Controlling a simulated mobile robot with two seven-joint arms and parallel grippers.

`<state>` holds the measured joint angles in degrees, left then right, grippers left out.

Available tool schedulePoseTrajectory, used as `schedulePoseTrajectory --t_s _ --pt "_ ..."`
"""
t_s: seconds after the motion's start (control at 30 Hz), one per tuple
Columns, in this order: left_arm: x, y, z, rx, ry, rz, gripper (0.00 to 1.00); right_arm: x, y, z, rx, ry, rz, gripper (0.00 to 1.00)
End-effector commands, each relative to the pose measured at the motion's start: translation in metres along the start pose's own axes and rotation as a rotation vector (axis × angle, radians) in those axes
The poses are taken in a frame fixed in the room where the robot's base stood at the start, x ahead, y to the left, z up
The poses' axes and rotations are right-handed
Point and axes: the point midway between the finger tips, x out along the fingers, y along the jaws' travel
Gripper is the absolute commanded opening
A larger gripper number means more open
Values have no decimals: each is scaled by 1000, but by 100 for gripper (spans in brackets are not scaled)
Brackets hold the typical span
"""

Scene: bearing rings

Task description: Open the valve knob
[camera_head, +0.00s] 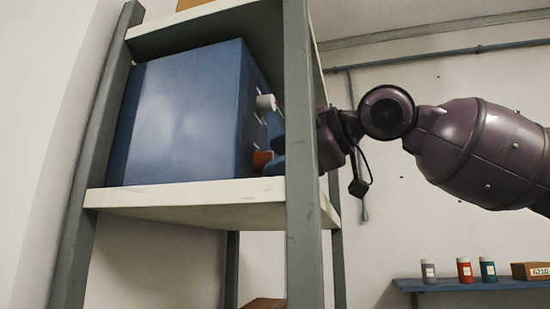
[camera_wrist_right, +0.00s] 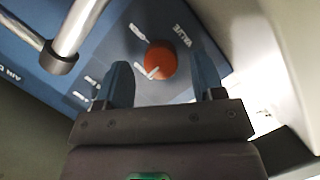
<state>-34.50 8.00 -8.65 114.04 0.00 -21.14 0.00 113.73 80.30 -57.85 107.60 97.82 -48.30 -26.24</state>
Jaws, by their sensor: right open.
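The valve knob is a round orange-red knob (camera_wrist_right: 161,58) on the blue panel, beside the printed word VALVE. In the head view the knob (camera_head: 262,160) shows low on the right-hand face of a blue box (camera_head: 185,110). My right gripper (camera_wrist_right: 160,78) is open, with one blue finger on each side of the knob's near edge. The knob lies between and just beyond the fingertips; I cannot tell whether they touch it. In the head view the right gripper (camera_head: 277,150) is partly hidden behind the shelf post. My left gripper is not in view.
The box stands on a cream shelf board (camera_head: 190,195), between grey posts (camera_head: 302,130). A metal pipe (camera_wrist_right: 76,28) with a dark collar sticks out of the panel near the knob. A blue wall shelf (camera_head: 465,285) with small jars is at lower right.

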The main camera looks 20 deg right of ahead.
Motion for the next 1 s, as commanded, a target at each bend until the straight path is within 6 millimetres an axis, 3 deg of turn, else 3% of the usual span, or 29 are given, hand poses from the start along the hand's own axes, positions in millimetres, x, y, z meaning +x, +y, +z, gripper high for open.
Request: schedulePoseTrajectory --t_s 0.2,0.47,0.8,1.0 --pt "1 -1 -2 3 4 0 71 12 0 0 -1 -1 0 62" --pt "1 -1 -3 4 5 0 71 12 0 0 0 0 0 62" --pt "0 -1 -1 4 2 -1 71 12 0 0 0 0 0 13" --pt "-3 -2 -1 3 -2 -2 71 12 1 0 11 0 -4 13"
